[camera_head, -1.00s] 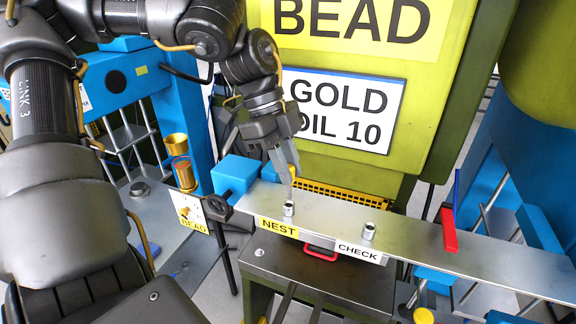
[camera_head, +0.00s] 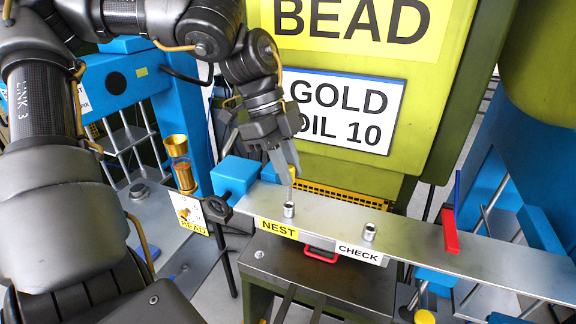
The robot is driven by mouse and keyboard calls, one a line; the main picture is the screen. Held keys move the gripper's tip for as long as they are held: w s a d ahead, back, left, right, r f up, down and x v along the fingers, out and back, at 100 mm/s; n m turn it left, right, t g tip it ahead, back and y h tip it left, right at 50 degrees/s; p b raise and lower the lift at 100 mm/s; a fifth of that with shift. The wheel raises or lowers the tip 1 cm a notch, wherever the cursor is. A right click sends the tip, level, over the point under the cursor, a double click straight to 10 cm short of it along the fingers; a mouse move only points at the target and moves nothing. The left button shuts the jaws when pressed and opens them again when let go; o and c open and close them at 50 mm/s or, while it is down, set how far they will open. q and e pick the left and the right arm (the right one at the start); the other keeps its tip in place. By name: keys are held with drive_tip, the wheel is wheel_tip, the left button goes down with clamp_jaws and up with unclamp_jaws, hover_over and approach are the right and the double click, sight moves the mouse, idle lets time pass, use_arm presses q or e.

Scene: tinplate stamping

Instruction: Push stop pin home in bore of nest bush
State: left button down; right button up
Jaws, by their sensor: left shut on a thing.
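The nest bush (camera_head: 289,210) is a short silver cylinder standing upright on the metal rail, just behind the yellow NEST label (camera_head: 278,228). My left gripper (camera_head: 287,172) points down over it, its fingers shut on the stop pin. The pin is mostly hidden by the fingers; only a thin grey tip (camera_head: 291,190) seems to show below them, above the bush. I cannot tell whether the tip is in the bore. A similar silver bush (camera_head: 369,232) stands by the white CHECK label (camera_head: 359,253). My right gripper is not in view.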

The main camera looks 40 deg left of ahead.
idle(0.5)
use_arm(q)
drive_tip(key=shift+f+b, duration=1.6)
drive_tip(key=shift+b, duration=0.2)
drive_tip(key=c, duration=1.2)
unclamp_jaws()
drive_tip(key=shift+r, duration=0.1)
drive_tip(key=shift+c, duration=0.2)
drive_tip(key=shift+a+r, duration=0.15)
drive_tip(key=shift+r, duration=0.15)
drive_tip(key=b+v, duration=0.1)
drive_tip(key=v, duration=0.9)
drive_tip(key=shift+b, duration=0.4)
